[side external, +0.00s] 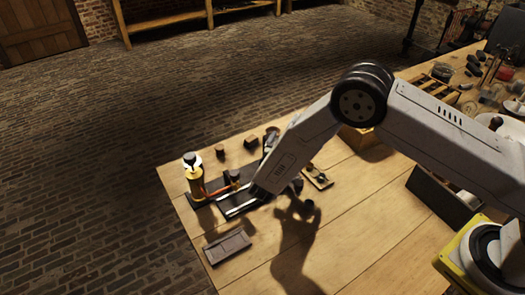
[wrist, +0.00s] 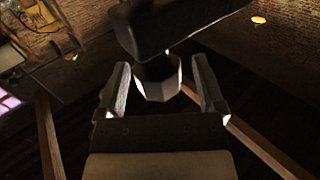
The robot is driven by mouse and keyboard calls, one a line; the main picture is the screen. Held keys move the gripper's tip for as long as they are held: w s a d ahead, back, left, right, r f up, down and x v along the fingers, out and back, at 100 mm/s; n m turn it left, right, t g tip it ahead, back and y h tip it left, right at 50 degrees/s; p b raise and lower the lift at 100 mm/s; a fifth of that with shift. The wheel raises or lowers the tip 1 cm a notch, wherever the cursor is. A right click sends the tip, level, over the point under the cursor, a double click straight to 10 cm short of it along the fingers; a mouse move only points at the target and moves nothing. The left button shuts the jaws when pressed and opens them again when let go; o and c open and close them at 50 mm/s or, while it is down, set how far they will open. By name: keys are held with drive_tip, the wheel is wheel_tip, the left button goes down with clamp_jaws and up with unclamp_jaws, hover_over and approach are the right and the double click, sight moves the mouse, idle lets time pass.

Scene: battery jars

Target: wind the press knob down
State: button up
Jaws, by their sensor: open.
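In the wrist view my gripper (wrist: 160,61) has its two fingers spread wide, one on each side of a pale faceted piece (wrist: 157,89), which looks like the press knob. The piece sits on a dark stem below a broad dark block (wrist: 180,28). Gaps show between it and both fingers, so it does not look held. In the side view my forearm slants down over the table's left end and hides most of the press and my gripper.
A lit lamp-like post (side external: 194,178) stands at the table's left edge. A shallow grey tray (side external: 227,246) lies near the front edge. Small dark blocks (side external: 250,142) stand at the back edge. A dark open box (side external: 443,195) stands at right. The front middle of the table (side external: 345,235) is clear.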

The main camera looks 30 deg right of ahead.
drive_tip(key=shift+x, duration=0.8)
clamp_jaws()
drive_tip(key=shift+s+m+g+h, duration=0.1)
drive_tip(key=shift+m+g+h, duration=0.2)
drive_tip(key=shift+g, duration=0.1)
unclamp_jaws()
drive_tip(key=v, duration=0.7)
drive_tip(key=shift+s+a, duration=0.25)
drive_tip(key=shift+a, duration=0.1)
